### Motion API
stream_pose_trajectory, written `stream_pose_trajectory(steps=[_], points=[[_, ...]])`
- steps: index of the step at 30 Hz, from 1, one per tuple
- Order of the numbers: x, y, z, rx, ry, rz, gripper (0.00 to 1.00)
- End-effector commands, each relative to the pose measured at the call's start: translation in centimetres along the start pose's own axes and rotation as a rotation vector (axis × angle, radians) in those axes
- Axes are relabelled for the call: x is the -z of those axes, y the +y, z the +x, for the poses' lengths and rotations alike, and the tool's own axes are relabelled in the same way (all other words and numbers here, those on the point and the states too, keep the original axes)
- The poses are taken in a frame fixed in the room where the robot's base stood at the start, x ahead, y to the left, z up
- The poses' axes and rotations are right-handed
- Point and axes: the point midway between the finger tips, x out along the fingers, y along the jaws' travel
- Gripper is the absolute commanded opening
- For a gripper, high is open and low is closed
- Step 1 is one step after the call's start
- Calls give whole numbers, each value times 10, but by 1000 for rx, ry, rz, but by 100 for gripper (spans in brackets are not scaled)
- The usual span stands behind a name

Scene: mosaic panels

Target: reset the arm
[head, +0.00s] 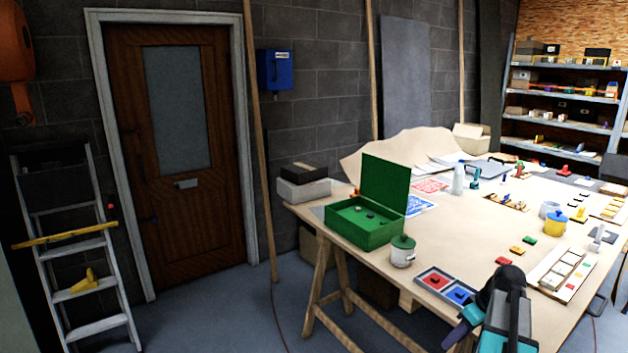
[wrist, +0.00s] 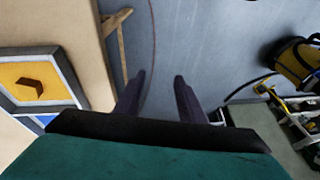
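My gripper (head: 462,328) is at the lower right of the head view, by the near edge of the worktable (head: 480,240). In the wrist view my gripper (wrist: 158,88) has its two dark fingers wide apart. Nothing is between them and grey floor shows beyond. The arm's dark and teal parts cover some of the table's near side in the head view.
A tray with red and blue compartments (head: 420,278) lies close to my arm. A grey pot (head: 402,256) and open green box (head: 362,232) stand behind it. A stepladder (head: 75,250) stands left. The floor (head: 215,310) before the door is clear.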

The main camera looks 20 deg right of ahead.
Motion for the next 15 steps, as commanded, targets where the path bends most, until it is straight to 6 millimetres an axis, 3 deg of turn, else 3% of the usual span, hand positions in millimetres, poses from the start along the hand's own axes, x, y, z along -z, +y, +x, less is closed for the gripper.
stream_pose_trajectory(steps=[1, 7, 15], points=[[6, -13, 20, 25, -17, -20, 36], [19, -61, 87, 105, -84, -86, 36], [19, -131, 172, 194, -190, -152, 36]])
